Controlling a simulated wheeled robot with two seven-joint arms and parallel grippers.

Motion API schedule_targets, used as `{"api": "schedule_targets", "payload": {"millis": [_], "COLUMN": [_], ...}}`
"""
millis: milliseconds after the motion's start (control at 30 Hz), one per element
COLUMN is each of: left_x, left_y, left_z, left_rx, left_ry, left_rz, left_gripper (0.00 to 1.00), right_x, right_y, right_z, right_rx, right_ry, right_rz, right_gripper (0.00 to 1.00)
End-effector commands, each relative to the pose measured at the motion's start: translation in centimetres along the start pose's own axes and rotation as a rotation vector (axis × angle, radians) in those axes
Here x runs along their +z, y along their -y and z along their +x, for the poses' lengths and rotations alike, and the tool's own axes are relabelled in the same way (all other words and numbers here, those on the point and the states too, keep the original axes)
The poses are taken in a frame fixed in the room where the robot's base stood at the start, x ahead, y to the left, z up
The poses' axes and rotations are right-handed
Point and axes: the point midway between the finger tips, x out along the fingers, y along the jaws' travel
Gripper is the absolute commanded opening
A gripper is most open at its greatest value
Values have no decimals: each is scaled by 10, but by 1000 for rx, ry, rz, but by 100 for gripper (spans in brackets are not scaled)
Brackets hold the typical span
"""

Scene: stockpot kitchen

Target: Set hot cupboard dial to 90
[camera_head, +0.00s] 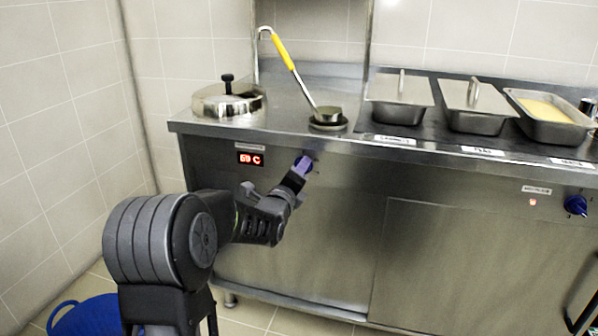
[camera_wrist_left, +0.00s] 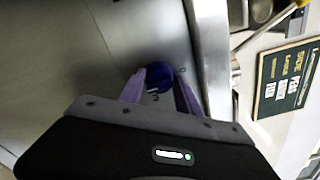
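The hot cupboard's blue dial (camera_wrist_left: 160,77) sits on the steel front panel. My left gripper (camera_head: 303,165) reaches it in the head view and mostly covers it there. In the left wrist view, the purple fingers of this gripper (camera_wrist_left: 160,84) lie on either side of the dial and appear to close on it. A red display (camera_head: 250,159) left of the dial reads about 60 C; its second digit is unclear. My right gripper is not in view.
A second blue knob (camera_head: 576,205) is on the panel at far right. On the counter stand a lidded pot (camera_head: 228,101), a ladle (camera_head: 285,58) with a yellow handle, and several steel food pans (camera_head: 400,97). A blue basket (camera_head: 88,318) is on the floor.

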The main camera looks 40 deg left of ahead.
Motion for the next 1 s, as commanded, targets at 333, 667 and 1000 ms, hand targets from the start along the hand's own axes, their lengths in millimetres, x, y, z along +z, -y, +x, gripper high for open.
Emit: {"api": "schedule_targets", "payload": {"millis": [333, 667, 1000], "left_x": [0, 2, 1], "left_y": [0, 2, 1], "left_z": [0, -16, -69], "left_rx": [0, 0, 1], "left_ry": [0, 1, 1], "left_rz": [-1, -3, -3], "left_gripper": [58, 58, 58], "right_x": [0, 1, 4], "right_y": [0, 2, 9], "right_z": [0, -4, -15], "right_rx": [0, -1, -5], "right_ry": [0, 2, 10], "right_rz": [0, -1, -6], "right_gripper": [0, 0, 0]}}
